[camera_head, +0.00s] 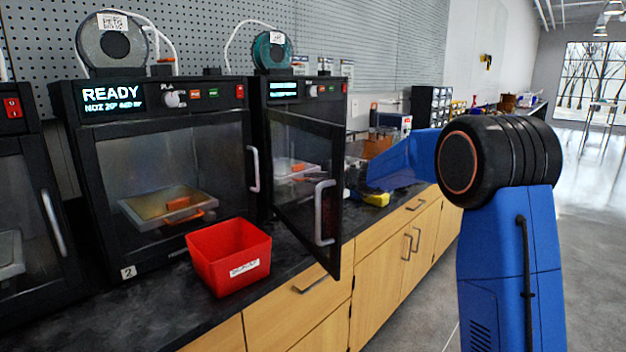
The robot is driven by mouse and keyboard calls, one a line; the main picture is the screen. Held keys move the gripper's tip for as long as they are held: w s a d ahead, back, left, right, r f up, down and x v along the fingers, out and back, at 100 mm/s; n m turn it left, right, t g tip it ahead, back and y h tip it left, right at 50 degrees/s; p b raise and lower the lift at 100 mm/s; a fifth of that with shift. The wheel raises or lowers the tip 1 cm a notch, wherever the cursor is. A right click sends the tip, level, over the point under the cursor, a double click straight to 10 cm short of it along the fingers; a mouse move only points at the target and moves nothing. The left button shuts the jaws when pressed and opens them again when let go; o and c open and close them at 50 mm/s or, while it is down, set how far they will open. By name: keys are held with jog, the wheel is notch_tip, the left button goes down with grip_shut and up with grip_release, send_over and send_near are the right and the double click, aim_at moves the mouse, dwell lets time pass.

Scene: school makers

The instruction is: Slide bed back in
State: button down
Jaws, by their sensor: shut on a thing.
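The open printer (273,95) in the middle has its glass door (303,200) swung out toward me. A pale bed (290,172) with a small orange piece on it shows dimly through this glass, at the printer's opening. How far in it sits is hard to tell. My blue forearm reaches left to the far side of the door. My gripper (345,178) is at its end, mostly hidden and blurred by the door's edge and glass. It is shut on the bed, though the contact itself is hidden.
A closed printer marked 2 (155,170) stands left, with an orange print on its bed. A red bin (229,257) sits on the dark counter (120,315) before it. The door's grey handle (323,212) juts toward me. A yellow item (376,199) lies on the counter. The right floor is clear.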

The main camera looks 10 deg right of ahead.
jog(key=c, duration=1.9)
grip_release()
jog(key=shift+w+a, duration=0.2)
jog(key=v, duration=1.7)
jog(key=shift+d, duration=0.2)
jog(key=shift+s, duration=0.1)
jog(key=s+a+f+n+g+h, duration=0.1)
jog(key=s+a+f+n+g, duration=0.15)
jog(key=s, duration=1.15)
jog(key=s+a+f+n+g+h, duration=0.1)
jog(key=s+a+f+n+g, duration=0.2)
jog(key=s, duration=1.1)
jog(key=s+d+f+n+h, duration=0.2)
jog(key=s+d+f+h, duration=0.2)
jog(key=s, duration=0.8)
jog(key=s+d+f+n+g+h, duration=0.1)
jog(key=s+d+f+n+h, duration=0.1)
jog(key=s+d+f+h, duration=0.2)
jog(key=s+d+f, duration=0.3)
jog(key=s+d, duration=0.2)
jog(key=s, duration=0.3)
jog(key=shift+d, duration=0.15)
